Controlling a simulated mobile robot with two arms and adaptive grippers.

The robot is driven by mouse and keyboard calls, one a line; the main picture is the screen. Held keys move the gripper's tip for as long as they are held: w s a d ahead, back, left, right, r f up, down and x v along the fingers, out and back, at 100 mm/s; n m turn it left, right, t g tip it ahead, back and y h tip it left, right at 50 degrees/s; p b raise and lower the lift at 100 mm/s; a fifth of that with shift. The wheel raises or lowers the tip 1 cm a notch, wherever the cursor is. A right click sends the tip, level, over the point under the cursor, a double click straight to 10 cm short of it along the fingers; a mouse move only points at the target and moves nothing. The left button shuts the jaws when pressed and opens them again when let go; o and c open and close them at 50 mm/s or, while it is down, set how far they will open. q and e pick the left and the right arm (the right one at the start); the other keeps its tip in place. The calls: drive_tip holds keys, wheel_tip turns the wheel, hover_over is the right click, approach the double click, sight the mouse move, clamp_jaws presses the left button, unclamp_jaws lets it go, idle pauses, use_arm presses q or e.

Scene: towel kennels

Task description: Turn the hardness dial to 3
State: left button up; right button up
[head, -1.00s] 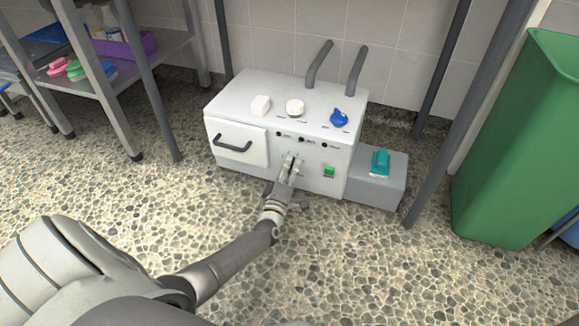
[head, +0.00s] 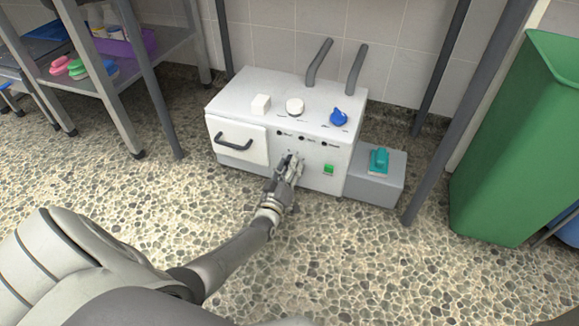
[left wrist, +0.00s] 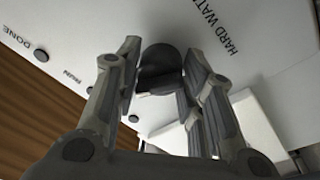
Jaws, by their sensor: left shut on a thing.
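A white box-shaped machine (head: 235,100) stands on the floor against the wall. My left gripper (head: 291,161) is at the middle of its front face, below the row of black dots, and covers the dial in the head view. In the left wrist view, the dark round dial (left wrist: 160,68) sits between the two fingers of my left gripper (left wrist: 158,80), which is shut on it. Lettering starting "HARD WAT" runs beside the dial. The dial's number setting cannot be read. My right gripper is not in view.
A green button (head: 328,169) is right of the gripper, and a handled drawer (head: 236,154) is left. A white knob (head: 295,106) and blue knob (head: 338,117) are on top. A grey block (head: 375,187) and green bin (head: 500,150) stand to the right.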

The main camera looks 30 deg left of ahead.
use_arm(q)
drive_tip(key=shift+d+f, duration=0.1)
drive_tip(key=shift+f, duration=0.1)
drive_tip(key=o, duration=0.9)
drive_tip(key=shift+o, duration=0.7)
drive_tip(key=shift+r, duration=0.1)
